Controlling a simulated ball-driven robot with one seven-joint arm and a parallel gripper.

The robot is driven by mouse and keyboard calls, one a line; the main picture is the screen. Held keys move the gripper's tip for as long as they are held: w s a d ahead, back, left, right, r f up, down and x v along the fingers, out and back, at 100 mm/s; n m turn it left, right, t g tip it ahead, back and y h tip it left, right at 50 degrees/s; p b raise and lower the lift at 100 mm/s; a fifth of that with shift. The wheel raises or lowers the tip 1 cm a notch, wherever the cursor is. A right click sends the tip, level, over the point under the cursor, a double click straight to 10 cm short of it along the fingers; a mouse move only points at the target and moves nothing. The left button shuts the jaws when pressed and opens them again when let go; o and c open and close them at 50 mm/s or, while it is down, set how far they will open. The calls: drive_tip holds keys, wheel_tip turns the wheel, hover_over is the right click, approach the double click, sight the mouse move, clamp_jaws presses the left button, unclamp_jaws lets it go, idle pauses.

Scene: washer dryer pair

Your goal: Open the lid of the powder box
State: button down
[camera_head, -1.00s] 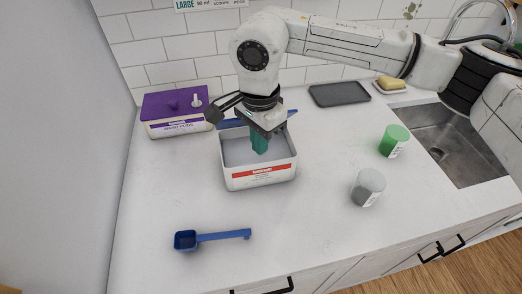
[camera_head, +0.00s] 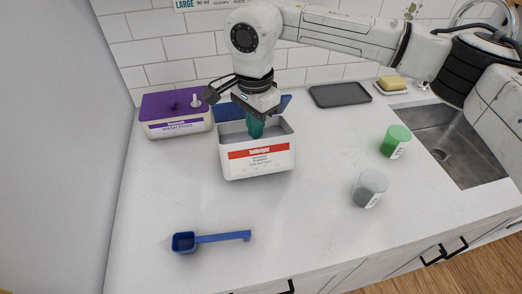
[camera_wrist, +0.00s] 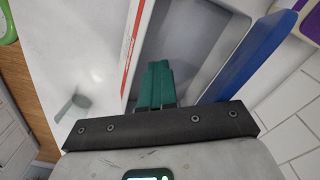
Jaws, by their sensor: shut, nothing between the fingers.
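The powder box (camera_head: 258,167) is a white open-topped box with a red label, standing left of the middle of the counter. In the wrist view the blue lid (camera_wrist: 250,58) runs along the right side of the box's grey inside (camera_wrist: 205,45). My gripper (camera_head: 256,132) points down with teal fingers shut and empty, inside the box opening near the lid. The fingers (camera_wrist: 159,72) also show in the wrist view; contact with the lid is unclear.
A purple-lidded wash pods box (camera_head: 176,127) stands close on the left. A blue scoop (camera_head: 210,239) lies in front. A grey cup (camera_head: 369,187), a green cup (camera_head: 394,141), a dark tray (camera_head: 339,94) and a sink (camera_head: 455,140) are to the right. The counter's front middle is clear.

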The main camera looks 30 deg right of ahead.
drive_tip(key=shift+w+d+b, duration=0.15)
drive_tip(key=shift+w+d, duration=0.2)
drive_tip(key=shift+w, duration=0.75)
drive_tip(key=shift+w+d+b, duration=0.1)
drive_tip(key=shift+w+d, duration=0.3)
drive_tip(key=shift+w, duration=0.65)
drive_tip(key=shift+w+d+b, duration=0.15)
drive_tip(key=shift+w+d, duration=0.2)
drive_tip(key=shift+w, duration=0.75)
drive_tip(key=shift+s+a+r+p, duration=0.15)
drive_tip(key=shift+s+r+p, duration=0.3)
drive_tip(key=shift+r+p, duration=0.95)
drive_tip(key=shift+s+a+r+p, duration=0.2)
drive_tip(key=shift+s+r+p, duration=0.4)
drive_tip(key=shift+r, duration=1.35)
drive_tip(key=shift+s+a+r+p, duration=0.15)
drive_tip(key=shift+s+r+p, duration=0.2)
drive_tip(key=shift+r+p, duration=1.1)
drive_tip(key=shift+r+b, duration=0.25)
drive_tip(key=shift+b, duration=0.05)
